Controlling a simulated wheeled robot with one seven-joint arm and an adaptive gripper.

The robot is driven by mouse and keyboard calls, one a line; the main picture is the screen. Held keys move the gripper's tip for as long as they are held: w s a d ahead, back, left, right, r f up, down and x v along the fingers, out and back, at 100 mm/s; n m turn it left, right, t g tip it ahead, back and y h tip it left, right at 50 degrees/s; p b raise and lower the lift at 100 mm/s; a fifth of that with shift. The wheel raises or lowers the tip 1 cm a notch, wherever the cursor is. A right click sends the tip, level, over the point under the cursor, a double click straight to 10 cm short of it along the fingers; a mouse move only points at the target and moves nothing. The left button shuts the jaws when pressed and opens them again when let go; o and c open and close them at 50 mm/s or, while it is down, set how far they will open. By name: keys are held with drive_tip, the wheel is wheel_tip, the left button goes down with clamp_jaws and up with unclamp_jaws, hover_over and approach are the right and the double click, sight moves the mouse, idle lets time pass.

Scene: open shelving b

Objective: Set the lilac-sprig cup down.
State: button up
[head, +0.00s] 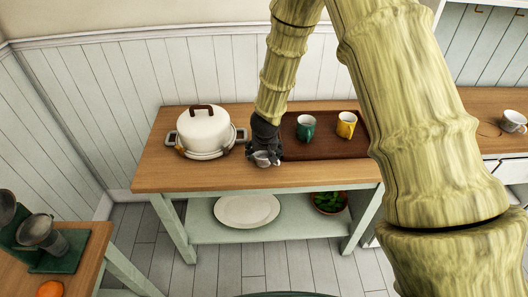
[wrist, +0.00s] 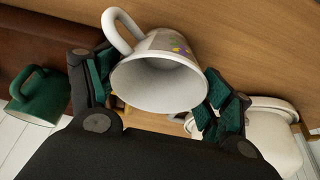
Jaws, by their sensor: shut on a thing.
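The lilac-sprig cup (wrist: 160,78) is white with a small coloured sprig near its base; its handle points to the upper left in the wrist view. My gripper (wrist: 162,92) is shut on it, a green-padded finger on either side, and the cup's mouth faces the wrist camera. In the head view my gripper (head: 265,148) is low over the wooden tabletop (head: 215,178), between the pot and the tray. The cup (head: 265,160) shows there only as a small pale shape, partly hidden by the fingers. I cannot tell whether its base touches the wood.
A white lidded pot (head: 204,130) stands close on the left. A brown tray (head: 325,148) on the right holds a green mug (head: 306,128) and a yellow mug (head: 346,124). The front strip of tabletop is bare. A plate (head: 247,209) lies on the lower shelf.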

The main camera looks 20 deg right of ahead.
drive_tip(key=o, duration=1.1)
drive_tip(key=shift+f, duration=0.1)
drive_tip(key=v, duration=1.2)
drive_tip(key=shift+b, duration=0.4)
